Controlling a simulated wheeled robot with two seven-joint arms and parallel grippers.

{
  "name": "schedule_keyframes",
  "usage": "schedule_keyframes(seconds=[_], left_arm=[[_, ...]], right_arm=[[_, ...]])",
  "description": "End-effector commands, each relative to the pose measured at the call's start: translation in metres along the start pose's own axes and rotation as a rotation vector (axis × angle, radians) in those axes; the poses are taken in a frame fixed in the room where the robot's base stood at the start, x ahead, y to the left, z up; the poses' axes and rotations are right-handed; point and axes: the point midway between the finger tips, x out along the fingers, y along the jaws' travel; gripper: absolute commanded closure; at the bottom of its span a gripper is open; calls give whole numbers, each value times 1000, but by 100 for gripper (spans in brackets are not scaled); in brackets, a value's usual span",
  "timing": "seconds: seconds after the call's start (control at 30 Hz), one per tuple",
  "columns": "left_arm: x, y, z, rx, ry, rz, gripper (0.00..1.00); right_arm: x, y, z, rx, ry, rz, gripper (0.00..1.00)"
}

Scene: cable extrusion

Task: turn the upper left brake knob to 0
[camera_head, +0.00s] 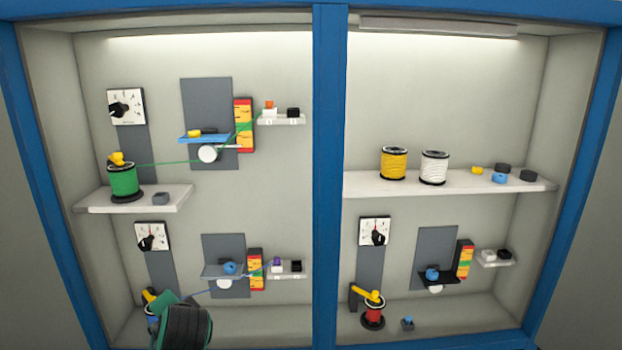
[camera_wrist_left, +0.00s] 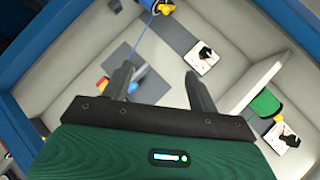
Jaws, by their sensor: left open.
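The upper left brake knob (camera_head: 122,109) is a black knob on a white square dial plate, high on the left of the cabinet. In the left wrist view this knob (camera_wrist_left: 282,137) shows at the lower right, beside the green spool (camera_wrist_left: 265,103). Its scale is too small to read. My left gripper (camera_wrist_left: 157,72) is open and empty, with its two dark fingers apart. In the head view my left wrist is at the bottom left, well below the knob and covering part of the lower blue spool. My right gripper is not in view.
A shelf (camera_head: 90,203) with the green spool (camera_head: 123,181) juts out below the upper dial. A green cable runs right from the spool. The lower left dial (camera_head: 152,237) lies between my wrist and that shelf. A blue post (camera_head: 330,180) divides the cabinet.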

Motion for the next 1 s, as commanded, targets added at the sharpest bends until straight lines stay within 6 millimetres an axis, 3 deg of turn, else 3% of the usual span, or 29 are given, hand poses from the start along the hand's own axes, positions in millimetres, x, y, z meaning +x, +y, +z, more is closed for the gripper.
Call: schedule_keyframes(seconds=[0.1,0.27,0.5,0.7,1.0], left_arm=[[-3,48,43,-53,-17,98,40],[-18,104,96,-131,-46,228,40],[-62,177,172,-251,-121,424,40],[-108,218,223,-339,-199,564,40],[-160,248,267,-421,-294,696,40]], right_arm=[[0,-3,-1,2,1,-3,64],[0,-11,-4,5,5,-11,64],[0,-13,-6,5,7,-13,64],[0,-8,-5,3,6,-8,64],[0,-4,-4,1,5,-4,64]])
